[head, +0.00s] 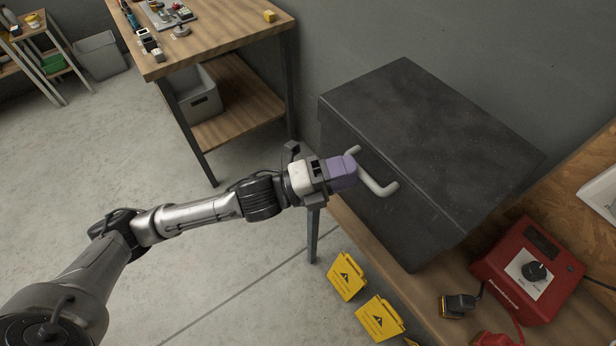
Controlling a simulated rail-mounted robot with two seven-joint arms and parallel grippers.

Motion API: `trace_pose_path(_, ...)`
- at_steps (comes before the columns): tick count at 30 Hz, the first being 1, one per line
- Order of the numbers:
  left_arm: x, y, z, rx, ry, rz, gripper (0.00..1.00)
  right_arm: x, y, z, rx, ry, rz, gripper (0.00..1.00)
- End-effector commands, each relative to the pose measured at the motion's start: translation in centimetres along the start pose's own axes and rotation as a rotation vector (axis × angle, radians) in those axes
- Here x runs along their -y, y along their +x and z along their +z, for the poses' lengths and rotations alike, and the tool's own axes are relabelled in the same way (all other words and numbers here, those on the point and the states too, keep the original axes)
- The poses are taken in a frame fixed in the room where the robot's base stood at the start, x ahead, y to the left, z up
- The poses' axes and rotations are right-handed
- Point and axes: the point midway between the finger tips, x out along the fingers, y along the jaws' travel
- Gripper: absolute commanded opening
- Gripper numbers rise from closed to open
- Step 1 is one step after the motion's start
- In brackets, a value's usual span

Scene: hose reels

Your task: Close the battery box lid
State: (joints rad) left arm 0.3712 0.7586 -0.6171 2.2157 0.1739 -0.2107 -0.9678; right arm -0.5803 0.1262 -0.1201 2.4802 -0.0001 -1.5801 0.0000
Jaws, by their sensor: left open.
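The battery box (398,232) is a large dark grey box on the wooden bench against the wall. Its lid (430,130) lies flat over the top, and I see no gap under its front edge. A pale bent handle (378,184) sticks out from the front. My left gripper (348,169), with purple fingers, reaches in from the left. It is open, with its fingertips close to the handle's left end. The fingers hide part of the box front, and I cannot tell whether they touch it. My right gripper is not in view.
A red charger (528,270) with a black knob stands right of the box. Yellow warning tags (347,277) hang at the bench's front edge. A wooden table (215,35) with small tools stands at the back left, a grey bin (201,94) beneath. The floor between is clear.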

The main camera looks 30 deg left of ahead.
Motion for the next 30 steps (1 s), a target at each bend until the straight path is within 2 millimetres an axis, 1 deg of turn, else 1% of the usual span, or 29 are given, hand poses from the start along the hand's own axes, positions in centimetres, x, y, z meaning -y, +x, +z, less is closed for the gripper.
trace_pose_path(5,0.0,-1.0,0.0,0.001,0.001,0.0,0.42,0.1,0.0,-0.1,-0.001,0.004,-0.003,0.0)
trace_pose_path(8,-0.1,-2.3,0.0,0.001,0.001,0.004,0.42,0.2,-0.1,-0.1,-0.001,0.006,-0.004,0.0)
trace_pose_path(15,-0.2,-6.4,0.0,0.002,-0.002,0.006,0.42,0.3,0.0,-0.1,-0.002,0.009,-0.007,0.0)
trace_pose_path(21,-0.2,-9.3,0.0,0.002,-0.002,0.006,0.42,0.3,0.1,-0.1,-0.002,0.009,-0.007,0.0)
trace_pose_path(27,-0.2,-11.6,0.0,0.002,-0.002,0.006,0.42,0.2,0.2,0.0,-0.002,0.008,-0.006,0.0)
trace_pose_path(30,-0.2,-12.3,0.0,0.002,-0.003,0.005,0.42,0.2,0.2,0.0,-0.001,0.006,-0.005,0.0)
